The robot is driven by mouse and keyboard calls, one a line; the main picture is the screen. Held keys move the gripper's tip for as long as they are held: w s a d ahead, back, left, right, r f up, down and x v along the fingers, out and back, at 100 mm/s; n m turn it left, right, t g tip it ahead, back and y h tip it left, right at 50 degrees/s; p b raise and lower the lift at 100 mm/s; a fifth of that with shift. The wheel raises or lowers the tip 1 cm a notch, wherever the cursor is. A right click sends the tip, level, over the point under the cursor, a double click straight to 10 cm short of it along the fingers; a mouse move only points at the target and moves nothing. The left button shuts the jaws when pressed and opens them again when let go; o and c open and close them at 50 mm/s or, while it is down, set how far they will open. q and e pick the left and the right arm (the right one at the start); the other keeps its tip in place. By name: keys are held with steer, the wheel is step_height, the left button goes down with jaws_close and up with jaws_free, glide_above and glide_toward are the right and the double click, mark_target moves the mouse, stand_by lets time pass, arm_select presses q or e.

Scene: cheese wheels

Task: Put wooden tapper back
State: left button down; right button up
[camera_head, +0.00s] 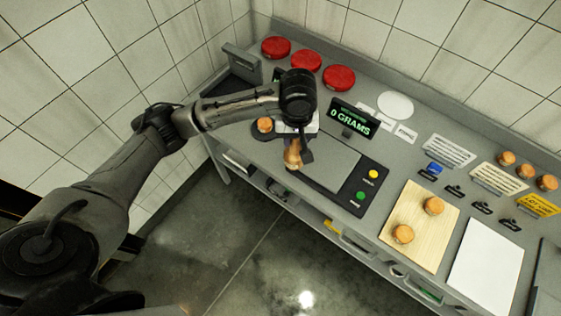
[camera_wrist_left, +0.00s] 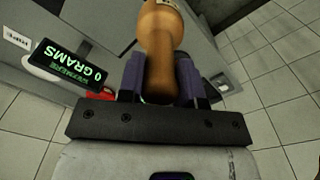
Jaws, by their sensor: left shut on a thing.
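The wooden tapper (camera_head: 292,157) is in my left gripper (camera_head: 299,148), near the front edge of the counter and left of the scale plate. In the left wrist view the tapper (camera_wrist_left: 161,38) stands between the two purple-grey fingers of the left gripper (camera_wrist_left: 160,78), which are shut on it. Its rounded wooden body points away from the palm. In the head view my wrist hides part of the counter behind it, and I cannot tell whether the tapper touches the counter. My right gripper is not in view.
The scale plate (camera_head: 326,162) is bare and its display (camera_head: 354,119) reads 0 GRAMS. Red wheels (camera_head: 339,78) line the back. Two small orange-brown wheels (camera_head: 434,205) sit on a wooden board (camera_head: 414,249). A small wheel (camera_head: 264,125) lies left of my wrist. A white board (camera_head: 486,254) is clear.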

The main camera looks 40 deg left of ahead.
arm_select(q)
steer(key=shift+n, duration=0.7)
steer(key=f+b, duration=0.1)
steer(key=f, duration=0.3)
steer(key=w+a+f+b, duration=0.1)
steer(key=shift+f+b, duration=0.3)
steer(key=shift+f, duration=0.1)
steer(key=shift+w+a+f, duration=0.2)
steer(key=shift+a+f, duration=0.05)
steer(key=shift+f, duration=0.1)
steer(key=w+a+f+b, duration=0.1)
steer(key=w+a+f, duration=0.5)
steer(key=a+f, duration=0.3)
step_height(320, 180, down, 2)
steer(key=shift+a, duration=0.4)
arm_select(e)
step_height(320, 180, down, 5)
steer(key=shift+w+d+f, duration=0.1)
arm_select(q)
steer(key=shift+f, duration=0.15)
steer(key=c, duration=0.8)
jaws_free()
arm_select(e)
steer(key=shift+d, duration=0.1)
